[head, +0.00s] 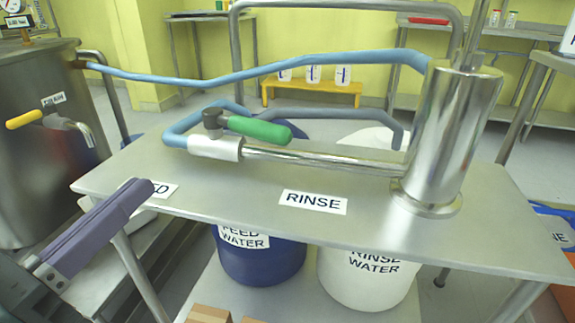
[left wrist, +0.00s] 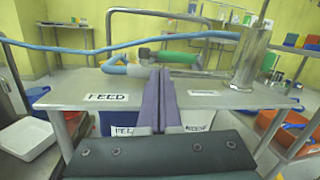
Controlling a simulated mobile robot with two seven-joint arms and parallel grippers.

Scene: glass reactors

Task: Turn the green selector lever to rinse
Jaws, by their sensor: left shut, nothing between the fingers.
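The green selector lever (head: 260,130) sits on a grey pivot above a white valve body (head: 215,149) on the steel table. Its handle points right, along the steel pipe; it also shows in the left wrist view (left wrist: 180,56). The RINSE label (head: 313,201) lies on the table front, right of the lever. The FEED label (left wrist: 106,97) lies to the left and is partly hidden by my gripper in the head view. My left gripper (head: 143,189), with purple fingers, is shut and empty at the table's front left edge, apart from the lever. My right gripper is out of view.
A steel cylinder (head: 445,135) stands at the table's right, joined by the pipe and a blue hose (head: 250,73). Blue feed (head: 260,262) and white rinse (head: 365,280) barrels stand below. A steel tank (head: 40,150) is at left. The tabletop's front strip is clear.

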